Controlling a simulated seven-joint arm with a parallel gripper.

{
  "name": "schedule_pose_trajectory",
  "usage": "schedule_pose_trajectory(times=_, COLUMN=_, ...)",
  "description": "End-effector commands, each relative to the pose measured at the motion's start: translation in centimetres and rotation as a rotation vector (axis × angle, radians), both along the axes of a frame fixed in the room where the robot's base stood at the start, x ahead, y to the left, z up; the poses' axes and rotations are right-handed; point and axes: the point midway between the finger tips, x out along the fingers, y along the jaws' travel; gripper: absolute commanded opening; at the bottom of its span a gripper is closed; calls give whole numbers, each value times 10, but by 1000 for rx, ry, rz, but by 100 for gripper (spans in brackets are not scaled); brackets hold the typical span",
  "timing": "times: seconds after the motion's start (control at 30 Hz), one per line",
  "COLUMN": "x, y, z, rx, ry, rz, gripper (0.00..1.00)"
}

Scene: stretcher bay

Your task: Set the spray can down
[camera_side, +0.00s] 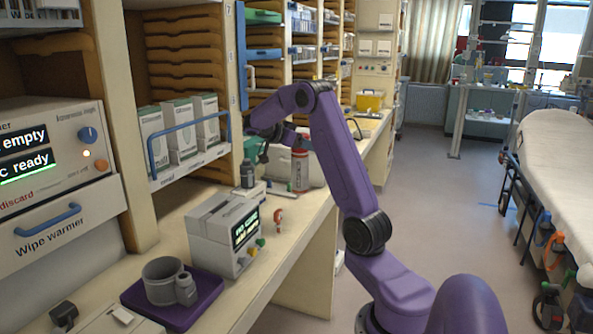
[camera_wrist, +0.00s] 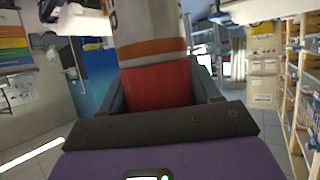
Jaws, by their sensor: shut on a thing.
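The spray can (camera_side: 300,172), red with a pale band, is upright over the cream counter (camera_side: 315,205) in the side view. Its base is at or very close to the counter top; I cannot tell if it touches. In the wrist view the can (camera_wrist: 152,50) fills the middle, white above, with an orange band and a red part. My gripper (camera_side: 297,144) is closed around the can near its upper part, with grey fingers on both sides of it in the wrist view (camera_wrist: 160,88). The fingertips are partly hidden behind the can.
A pale bin (camera_side: 270,160) stands close behind the can. A dark grey bottle (camera_side: 247,174), a white device with a screen (camera_side: 215,235) and a purple tray (camera_side: 205,312) with a grey mug (camera_side: 162,281) stand nearer. Shelves rise along the left; a stretcher (camera_side: 560,160) is at right.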

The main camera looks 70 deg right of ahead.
Motion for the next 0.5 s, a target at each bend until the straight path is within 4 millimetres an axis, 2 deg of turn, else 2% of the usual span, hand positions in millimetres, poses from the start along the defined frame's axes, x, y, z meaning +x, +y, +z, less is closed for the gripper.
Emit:
schedule_pose_trajectory(times=0.2, x=23, y=-28, z=-21, rx=0, ry=2, rz=0, gripper=0)
schedule_pose_trajectory(times=0.5, x=44, y=-52, z=-59, rx=-1, ry=0, rz=0, gripper=0)
